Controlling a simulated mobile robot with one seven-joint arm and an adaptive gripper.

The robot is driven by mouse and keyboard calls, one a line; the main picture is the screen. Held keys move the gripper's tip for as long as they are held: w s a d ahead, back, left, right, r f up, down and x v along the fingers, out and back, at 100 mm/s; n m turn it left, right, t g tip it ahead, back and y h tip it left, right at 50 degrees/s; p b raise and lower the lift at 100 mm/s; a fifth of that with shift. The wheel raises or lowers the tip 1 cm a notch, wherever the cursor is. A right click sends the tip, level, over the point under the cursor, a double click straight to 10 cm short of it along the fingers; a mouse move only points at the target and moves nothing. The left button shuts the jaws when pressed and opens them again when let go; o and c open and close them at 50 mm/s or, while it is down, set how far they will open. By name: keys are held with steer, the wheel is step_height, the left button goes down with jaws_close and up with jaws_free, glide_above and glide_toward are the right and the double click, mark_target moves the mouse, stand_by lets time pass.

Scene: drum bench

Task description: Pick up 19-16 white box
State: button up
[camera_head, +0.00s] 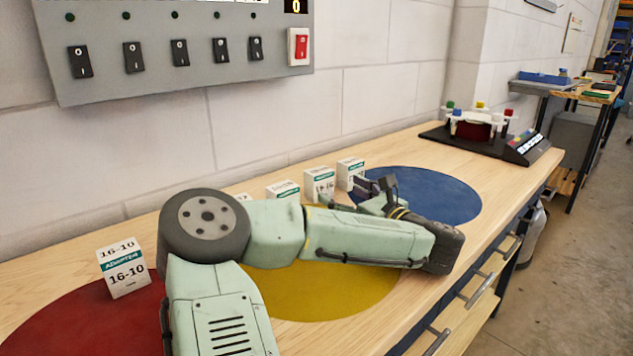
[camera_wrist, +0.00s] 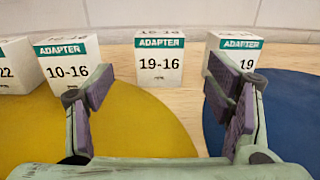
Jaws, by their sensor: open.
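The 19-16 white box (camera_wrist: 160,64) has a teal ADAPTER band and stands upright on the bench, near the centre of the wrist view. By its place in the row it is the box (camera_head: 319,186) in the head view, where its label is too small to read. My gripper (camera_wrist: 160,100) is open and empty, its two fingers spread wide on either side of the box's line. The box stands beyond the fingertips, apart from them. In the head view my gripper (camera_head: 376,192) is partly hidden by my arm.
The 10-16 box (camera_wrist: 70,66) stands left, partly behind the left finger. Another box (camera_wrist: 232,48) stands right, partly behind the right finger. A 16-10 box (camera_head: 124,276) is far left. Yellow (camera_head: 320,290) and blue (camera_head: 440,195) discs mark the bench; a wall rises behind.

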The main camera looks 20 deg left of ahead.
mark_target(324, 179)
steer(key=x, duration=0.3)
steer(key=shift+r, duration=0.1)
steer(key=x, duration=0.1)
steer(key=p+x, duration=0.1)
steer(key=x, duration=0.1)
steer(key=p+x, duration=0.1)
steer(key=shift+a+r, duration=0.2)
steer(key=shift+r, duration=0.1)
steer(key=shift+w+a+f, duration=0.1)
steer(key=shift+w+a, duration=0.3)
steer(key=shift+w, duration=0.05)
steer(key=shift+c, duration=0.5)
steer(key=c, duration=1.2)
